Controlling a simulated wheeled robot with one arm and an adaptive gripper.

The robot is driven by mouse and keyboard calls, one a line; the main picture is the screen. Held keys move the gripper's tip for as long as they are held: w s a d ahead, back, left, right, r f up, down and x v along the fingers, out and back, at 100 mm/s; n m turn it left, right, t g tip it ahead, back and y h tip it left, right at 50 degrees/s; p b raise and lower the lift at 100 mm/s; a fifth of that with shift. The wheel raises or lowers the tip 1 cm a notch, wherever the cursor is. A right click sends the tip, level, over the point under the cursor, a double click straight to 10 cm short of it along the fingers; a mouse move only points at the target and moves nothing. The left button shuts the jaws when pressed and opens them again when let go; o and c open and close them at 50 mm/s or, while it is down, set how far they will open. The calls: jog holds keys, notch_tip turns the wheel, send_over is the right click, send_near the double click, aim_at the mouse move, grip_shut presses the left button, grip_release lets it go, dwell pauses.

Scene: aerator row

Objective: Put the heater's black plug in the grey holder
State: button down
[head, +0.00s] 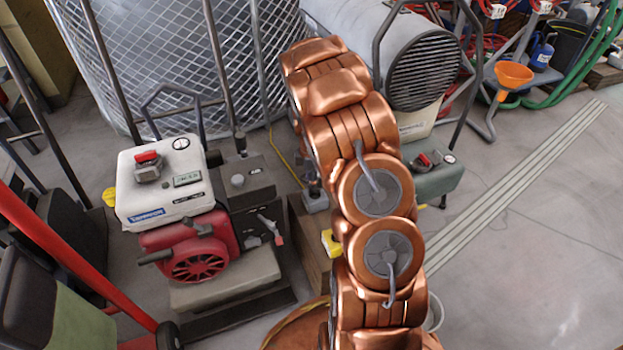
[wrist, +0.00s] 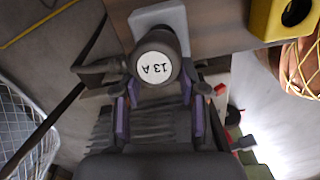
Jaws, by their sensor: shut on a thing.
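The black plug (wrist: 139,41), with a round white "13 A" label, is between the purple-padded fingers of my gripper (wrist: 157,98) in the wrist view. My gripper is shut on it. The light grey holder (wrist: 172,17) is just beyond the plug, which overlaps its near edge in that view. I cannot tell whether the plug touches it or sits in it. In the head view the grey holder (head: 316,203) is left of my copper arm, which hides most of my gripper. The heater (head: 415,75) with its dark round grille stands behind the arm.
A yellow holder (wrist: 267,20) is right of the grey one; it also shows in the head view (head: 331,243). Both sit on a wooden support (head: 306,240). A red and white engine unit (head: 165,185) stands left. Open floor lies right.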

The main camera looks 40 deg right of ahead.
jog(key=shift+f, duration=1.7)
dwell(0.3)
jog(key=shift+r, duration=0.1)
jog(key=shift+r+p, duration=0.95)
jog(key=shift+r, duration=1.45)
jog(key=shift+s+d+r+n+h, duration=0.25)
jog(key=shift+s+d+n, duration=0.1)
jog(key=shift+n, duration=0.2)
jog(key=shift+s+d+r+n+h, duration=0.25)
jog(key=shift+s+n, duration=0.1)
jog(key=shift+n, duration=0.2)
jog(key=n, duration=0.2)
jog(key=shift+s+r+n+h, duration=0.3)
jog(key=shift+s+r+n, duration=0.05)
jog(key=shift+s+n, duration=0.05)
jog(key=shift+a+r+n+t, duration=0.25)
jog(key=shift+n+t, duration=0.25)
jog(key=shift+n, duration=0.5)
jog(key=shift+a+r+n, duration=0.2)
jog(key=shift+a+n, duration=0.2)
jog(key=shift+n, duration=0.4)
jog(key=shift+w+a+n+t, duration=0.2)
jog(key=shift+a+n+t, duration=0.25)
jog(key=shift+n, duration=0.25)
